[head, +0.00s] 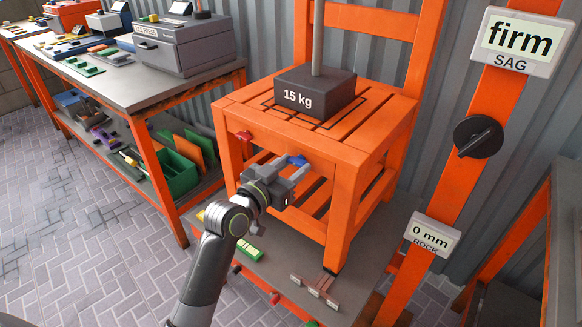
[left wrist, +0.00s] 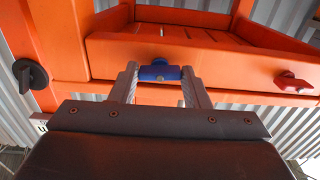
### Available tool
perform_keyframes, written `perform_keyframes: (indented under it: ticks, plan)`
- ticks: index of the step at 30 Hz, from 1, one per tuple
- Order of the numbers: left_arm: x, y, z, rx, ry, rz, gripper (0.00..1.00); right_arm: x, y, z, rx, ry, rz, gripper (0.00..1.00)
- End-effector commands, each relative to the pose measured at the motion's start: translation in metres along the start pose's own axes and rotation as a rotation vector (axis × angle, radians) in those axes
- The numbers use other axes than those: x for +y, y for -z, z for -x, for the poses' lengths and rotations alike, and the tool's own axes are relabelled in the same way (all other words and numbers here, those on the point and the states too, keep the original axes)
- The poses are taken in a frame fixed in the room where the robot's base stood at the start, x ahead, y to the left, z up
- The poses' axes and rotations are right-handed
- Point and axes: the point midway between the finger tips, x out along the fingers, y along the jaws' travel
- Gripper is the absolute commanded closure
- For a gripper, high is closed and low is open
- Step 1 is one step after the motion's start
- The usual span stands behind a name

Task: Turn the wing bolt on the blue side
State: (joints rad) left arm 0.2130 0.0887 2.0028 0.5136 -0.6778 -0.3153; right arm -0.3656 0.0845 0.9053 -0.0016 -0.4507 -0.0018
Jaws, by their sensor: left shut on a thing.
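An orange chair (head: 350,150) stands on a low grey platform. On its front rail are two wing bolts: a red one (head: 243,136) at left and a blue one (head: 298,160) nearer the right leg. My left gripper (head: 292,170) is at the blue wing bolt. In the left wrist view the blue wing bolt (left wrist: 160,72) sits between my two fingers, which are shut on it. The red wing bolt (left wrist: 293,82) is free at the right there. My right gripper is not in view.
A 15 kg weight (head: 317,92) rests on the seat. Signs read "firm SAG" (head: 520,40) and "0 mm ROCK" (head: 432,234), with a black knob (head: 478,136) between them on an orange post. A workbench (head: 130,95) with tools stands at left.

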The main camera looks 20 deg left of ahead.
Motion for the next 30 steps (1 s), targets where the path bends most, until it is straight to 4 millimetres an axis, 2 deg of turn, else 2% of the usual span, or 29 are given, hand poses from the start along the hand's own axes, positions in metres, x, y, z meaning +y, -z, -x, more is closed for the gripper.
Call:
perform_keyframes:
  ticks: [3,4,8,9,20,25,30]
  plan:
    - [0.000,0.006,0.000,0.014,0.001,-0.004,0.80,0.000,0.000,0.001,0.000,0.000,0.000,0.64]
    - [0.000,0.006,0.000,0.014,0.001,-0.004,0.55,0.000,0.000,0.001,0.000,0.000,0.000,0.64]
    - [0.000,0.004,0.000,0.011,0.001,-0.003,0.38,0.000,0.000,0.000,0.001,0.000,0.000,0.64]
    - [0.000,0.004,0.000,0.009,0.001,-0.003,0.36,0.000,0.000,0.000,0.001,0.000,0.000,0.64]
    - [-0.001,0.001,0.006,0.003,0.001,-0.001,0.36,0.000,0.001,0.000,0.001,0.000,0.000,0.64]
    - [0.000,0.000,0.033,0.001,0.001,-0.002,0.36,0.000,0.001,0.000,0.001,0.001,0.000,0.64]
    - [-0.001,0.000,0.073,0.001,0.002,-0.005,0.36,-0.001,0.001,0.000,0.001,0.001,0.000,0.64]
